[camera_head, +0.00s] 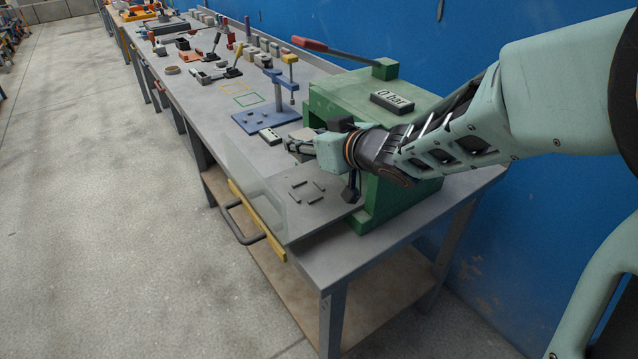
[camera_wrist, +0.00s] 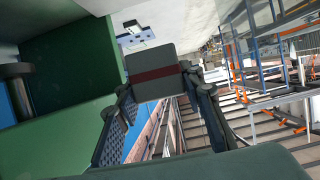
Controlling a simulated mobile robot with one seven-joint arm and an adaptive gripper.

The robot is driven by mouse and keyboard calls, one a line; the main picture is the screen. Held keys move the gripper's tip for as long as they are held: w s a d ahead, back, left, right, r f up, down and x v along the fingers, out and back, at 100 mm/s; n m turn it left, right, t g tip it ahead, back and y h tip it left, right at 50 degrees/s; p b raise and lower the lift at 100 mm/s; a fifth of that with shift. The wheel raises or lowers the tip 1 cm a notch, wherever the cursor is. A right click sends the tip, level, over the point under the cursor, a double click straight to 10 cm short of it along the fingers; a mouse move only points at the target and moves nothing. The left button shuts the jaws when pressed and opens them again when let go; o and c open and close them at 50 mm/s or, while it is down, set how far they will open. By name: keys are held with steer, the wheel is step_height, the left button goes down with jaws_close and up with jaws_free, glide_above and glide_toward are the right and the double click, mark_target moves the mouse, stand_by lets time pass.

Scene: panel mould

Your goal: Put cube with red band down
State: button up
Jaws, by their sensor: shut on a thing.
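The cube with red band (camera_wrist: 152,87) is a dark grey block with a dark red stripe across its face. In the wrist view it sits between the two fingers of my gripper (camera_wrist: 157,88), which are shut on it. In the head view my gripper (camera_head: 300,147) is in front of the green press (camera_head: 345,98), above the bench and behind the clear panel. The cube is hard to make out there.
A grey plate with several short dark bars (camera_head: 310,195) lies at the press front. A clear panel (camera_head: 255,185) and yellow strip with a handle (camera_head: 257,222) edge it. A blue stand (camera_head: 268,118) is farther back. A block reading "0 bar" (camera_head: 392,101) sits on the press.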

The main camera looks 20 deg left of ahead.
mark_target(307, 192)
step_height(307, 192, down, 10)
steer(key=b, duration=0.4)
steer(key=shift+f, duration=0.1)
steer(key=shift+f, duration=0.1)
steer(key=shift+f, duration=0.15)
steer(key=o, duration=1.2)
steer(key=shift+o, duration=0.2)
